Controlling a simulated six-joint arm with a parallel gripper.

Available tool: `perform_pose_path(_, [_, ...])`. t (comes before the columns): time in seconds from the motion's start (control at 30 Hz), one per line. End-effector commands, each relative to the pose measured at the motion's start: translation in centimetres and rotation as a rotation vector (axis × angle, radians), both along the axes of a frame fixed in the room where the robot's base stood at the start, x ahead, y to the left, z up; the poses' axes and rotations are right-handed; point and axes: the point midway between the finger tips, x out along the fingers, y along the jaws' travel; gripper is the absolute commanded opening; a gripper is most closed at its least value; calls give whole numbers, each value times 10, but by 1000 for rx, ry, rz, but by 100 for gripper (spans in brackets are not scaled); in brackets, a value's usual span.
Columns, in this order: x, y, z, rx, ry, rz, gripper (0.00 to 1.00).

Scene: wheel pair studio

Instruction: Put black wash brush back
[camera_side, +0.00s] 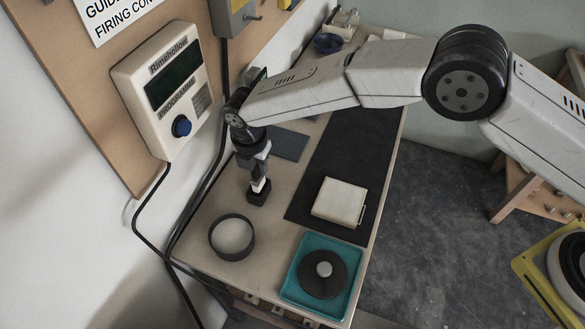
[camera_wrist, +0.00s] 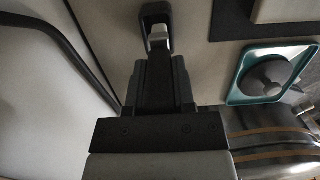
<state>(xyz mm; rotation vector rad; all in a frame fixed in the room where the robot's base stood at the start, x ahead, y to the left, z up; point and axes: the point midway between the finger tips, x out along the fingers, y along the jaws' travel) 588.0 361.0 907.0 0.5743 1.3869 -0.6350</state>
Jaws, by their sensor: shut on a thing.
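My gripper (camera_side: 259,172) points down over the left part of the bench, near the wall. It is shut on the black wash brush, whose pale part (camera_side: 260,185) shows just below the fingers. A small black holder (camera_side: 257,196) stands on the bench directly under it. In the wrist view the brush's pale part (camera_wrist: 158,36) shows beyond my gripper (camera_wrist: 160,58), against the black rim of the holder (camera_wrist: 154,10). The brush's lower end is hidden, and I cannot tell how deep it sits in the holder.
A dark ring (camera_side: 231,237) stands in front of the holder. A teal tray (camera_side: 289,287) with a dark round lidded thing (camera_side: 322,274) is at the front right. A cream box (camera_side: 339,201) lies on the black mat (camera_side: 345,146). A control panel (camera_side: 168,95) and cables are at left.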

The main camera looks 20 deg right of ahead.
Motion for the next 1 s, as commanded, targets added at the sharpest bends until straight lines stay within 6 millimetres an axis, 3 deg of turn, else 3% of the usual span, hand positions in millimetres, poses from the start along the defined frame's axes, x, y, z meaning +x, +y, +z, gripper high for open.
perform_pose_path(0.37, [4, 2, -6, -1, 1, 0, 0])
perform_pose_path(0.67, [3, 2, -35, -1, 1, -1, 0])
perform_pose_path(1.0, [3, 2, -36, -1, 1, -1, 0])
